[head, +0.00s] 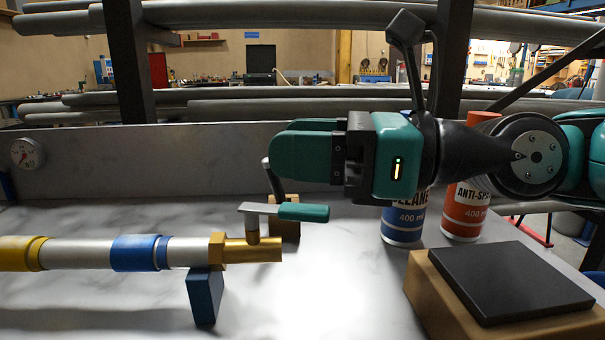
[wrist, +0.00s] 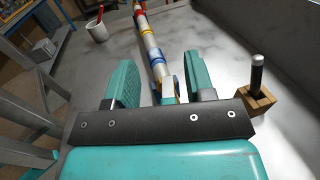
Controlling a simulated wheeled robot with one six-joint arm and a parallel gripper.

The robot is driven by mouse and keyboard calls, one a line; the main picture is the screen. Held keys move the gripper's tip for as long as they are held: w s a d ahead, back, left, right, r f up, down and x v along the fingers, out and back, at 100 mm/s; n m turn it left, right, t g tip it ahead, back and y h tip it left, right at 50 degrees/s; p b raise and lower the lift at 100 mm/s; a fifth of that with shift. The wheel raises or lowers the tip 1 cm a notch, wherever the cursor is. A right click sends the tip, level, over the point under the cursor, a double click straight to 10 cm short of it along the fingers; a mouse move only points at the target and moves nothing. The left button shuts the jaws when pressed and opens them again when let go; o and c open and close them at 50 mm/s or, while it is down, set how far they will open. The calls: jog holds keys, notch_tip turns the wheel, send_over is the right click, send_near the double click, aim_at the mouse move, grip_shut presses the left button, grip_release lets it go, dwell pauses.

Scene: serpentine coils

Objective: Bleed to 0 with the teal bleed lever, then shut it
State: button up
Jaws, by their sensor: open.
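The bleed lever (head: 303,212) has a teal grip on a grey metal arm. It sits on top of a brass valve (head: 250,249) at the right end of a silver pipe (head: 95,254), roughly in line with the pipe. My gripper (head: 283,150) is open and empty above the lever, with a visible gap in the head view. In the wrist view, my gripper (wrist: 163,78) has its teal fingers spread on both sides of the pipe end; the lever there is partly hidden. A round gauge (head: 27,153) is at the far left; its reading is too small to tell.
A wooden block with a black-handled piece (wrist: 257,85) stands close beside the valve. Blue (head: 402,222) and orange (head: 462,210) cans stand behind my arm. A dark plate on a brown block (head: 505,280) is front right. A white cup (wrist: 97,31) shows in the wrist view.

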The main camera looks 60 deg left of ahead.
aim_at(304, 206)
notch_tip(304, 206, up, 14)
jog(key=p, duration=0.9)
jog(key=shift+f, duration=0.15)
jog(key=shift+c, duration=0.2)
